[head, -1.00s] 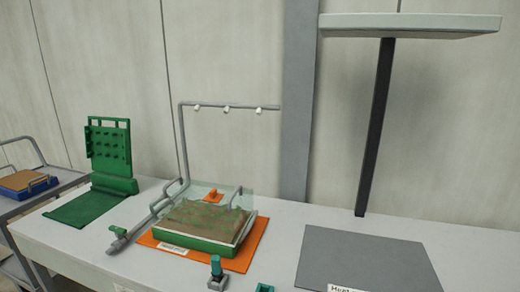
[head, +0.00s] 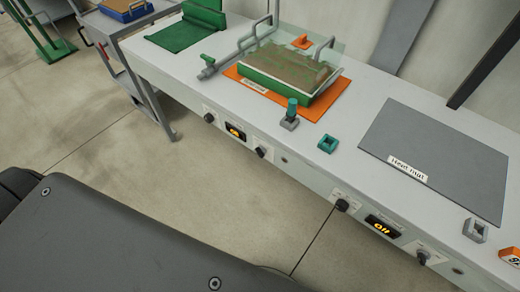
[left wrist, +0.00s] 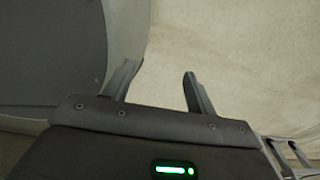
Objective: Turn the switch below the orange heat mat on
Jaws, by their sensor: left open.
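The orange heat mat (head: 244,90) lies on the bench under a green tray (head: 270,87) with brown soil and a clear cover. On the bench's front face below it are a left dark knob (head: 209,117), a small display (head: 235,131) with orange lettering too small to read, and a right dark knob (head: 262,152) with a pale pointer. I cannot tell the switch's setting. My left gripper (left wrist: 160,73) shows in the left wrist view, open and empty over bare floor, away from the switch. My right gripper is not in view.
A grey heat mat (head: 435,150) lies to the right, with its own knobs and a lit display (head: 382,226) below. A green-topped fitting (head: 290,112) and a green square piece (head: 327,143) sit near the bench edge. A cart (head: 130,70) stands left. Floor before the bench is clear.

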